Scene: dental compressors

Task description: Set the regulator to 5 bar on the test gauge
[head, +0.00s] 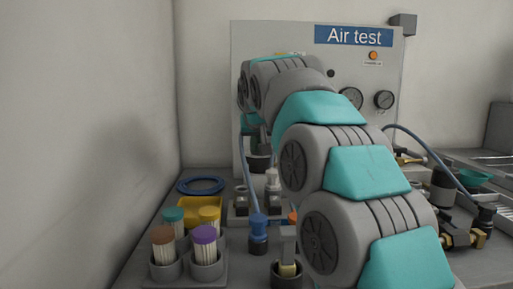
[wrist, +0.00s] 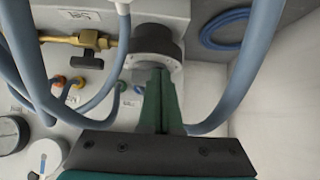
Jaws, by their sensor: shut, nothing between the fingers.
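My gripper (wrist: 161,82) is shut and empty in the wrist view, its green fingers together. Their tips meet or overlap the grey rim of a dark round fitting (wrist: 157,42), possibly the regulator; I cannot tell whether they touch. In the head view my arm hides much of the test panel (head: 305,45), and my fingertips cannot be made out. Two gauges show on the panel, a left one (head: 350,97) and a right one (head: 384,99). Which is the test gauge and what they read are too small to tell.
Blue hoses (wrist: 248,65) run close on both sides of my fingers. A brass valve with a black handle (wrist: 88,61) is left of the fitting. In the head view, a blue coil (head: 201,185), a yellow tray (head: 197,208) and capped brush-like holders (head: 204,246) stand at the left.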

